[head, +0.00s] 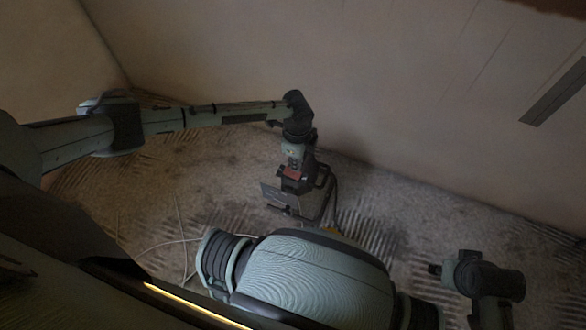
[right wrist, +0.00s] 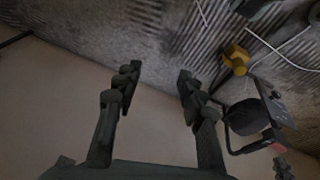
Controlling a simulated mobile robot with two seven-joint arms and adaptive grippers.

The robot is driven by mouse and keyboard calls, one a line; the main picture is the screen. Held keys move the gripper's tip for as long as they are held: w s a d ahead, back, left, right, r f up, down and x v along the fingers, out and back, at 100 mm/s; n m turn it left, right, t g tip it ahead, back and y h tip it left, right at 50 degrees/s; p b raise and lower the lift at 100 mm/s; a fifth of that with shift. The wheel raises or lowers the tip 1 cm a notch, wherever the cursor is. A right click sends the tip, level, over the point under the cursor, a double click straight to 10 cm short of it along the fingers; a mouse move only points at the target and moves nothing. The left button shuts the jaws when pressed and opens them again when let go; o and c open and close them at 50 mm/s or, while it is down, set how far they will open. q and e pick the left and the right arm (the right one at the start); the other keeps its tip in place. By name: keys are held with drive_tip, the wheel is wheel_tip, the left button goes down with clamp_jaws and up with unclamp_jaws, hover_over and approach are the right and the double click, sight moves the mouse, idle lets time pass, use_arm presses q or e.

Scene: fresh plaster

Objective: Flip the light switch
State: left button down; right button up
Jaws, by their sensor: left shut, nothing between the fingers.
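I cannot make out a light switch in either view. My left gripper (head: 298,176) hangs down from the left arm in the middle of the head view, close to the wall. It is shut with nothing in it, and it overlaps a black-framed device with a grey panel (head: 282,198); I cannot tell whether they touch. My right gripper (right wrist: 157,82) is open and empty in the right wrist view, its two dark fingers spread in front of the plain wall and floor edge. In the head view its fingers are not clear.
The black-framed device also shows in the right wrist view (right wrist: 247,117), beside a yellow object (right wrist: 237,58). Pale cables (head: 181,240) lie on the rough, streaked floor. A dark grey strip (head: 556,92) is on the plaster wall (head: 420,90) at right. The wall between is bare.

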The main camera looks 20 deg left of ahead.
sight(296, 174)
use_arm(q)
drive_tip(key=shift+r+p, duration=0.7)
drive_tip(key=shift+r, duration=0.1)
drive_tip(key=shift+r+p, duration=1.05)
use_arm(e)
wheel_tip(296, 174, down, 9)
drive_tip(key=s, duration=0.2)
drive_tip(key=shift+g, duration=0.3)
drive_tip(key=shift+f, duration=0.1)
